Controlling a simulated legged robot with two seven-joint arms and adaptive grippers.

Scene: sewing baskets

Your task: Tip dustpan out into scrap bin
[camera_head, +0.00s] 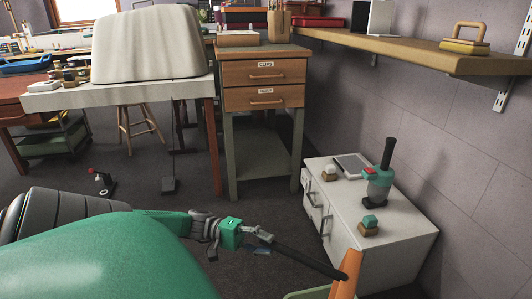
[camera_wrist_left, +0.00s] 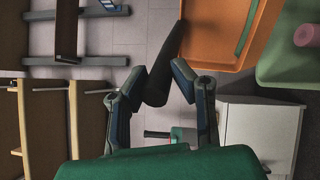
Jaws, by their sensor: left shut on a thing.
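My left gripper (camera_head: 264,238) is shut on the dark handle of the orange dustpan (camera_head: 346,276). In the left wrist view the handle lies between the two fingers (camera_wrist_left: 157,75), and the dustpan (camera_wrist_left: 208,48) is beyond them at the upper right. A thin green strip (camera_wrist_left: 247,28) shows in the pan. A pale green container, seemingly the scrap bin (camera_wrist_left: 285,68), is beside the pan, with a pink round piece (camera_wrist_left: 306,36) at it. In the head view only a bit of the bin (camera_head: 303,294) shows at the bottom edge, by the pan. My right gripper is out of view.
A white cabinet (camera_head: 385,245) stands against the right wall, close to the dustpan, with a teal machine (camera_head: 379,184) and small items on it. A wooden drawer unit (camera_head: 262,82) and a table with a covered machine (camera_head: 150,45) are behind. The floor between is mostly clear.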

